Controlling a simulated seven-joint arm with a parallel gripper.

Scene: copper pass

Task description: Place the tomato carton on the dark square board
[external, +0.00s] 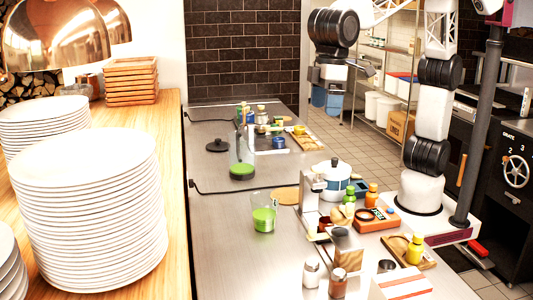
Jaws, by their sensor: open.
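My gripper (342,82) hangs high at the upper middle, above and beyond the right edge of the steel counter. It is open, with nothing seen between its fingers, and is well apart from the items on the counter. An orange-red box (376,220) lies on the counter at the right, near my base; I cannot tell if it is the tomato carton. A dark flat surface (272,151) shows under small items at the far part of the counter; I cannot tell if it is the square board.
A white pot (335,173), a grey-white machine (311,191) and several bottles crowd the right side. A glass of green liquid (264,212) stands mid-counter. A wooden tray (424,262) holds a yellow bottle. The counter's near left is clear. Plate stacks (90,205) stand left.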

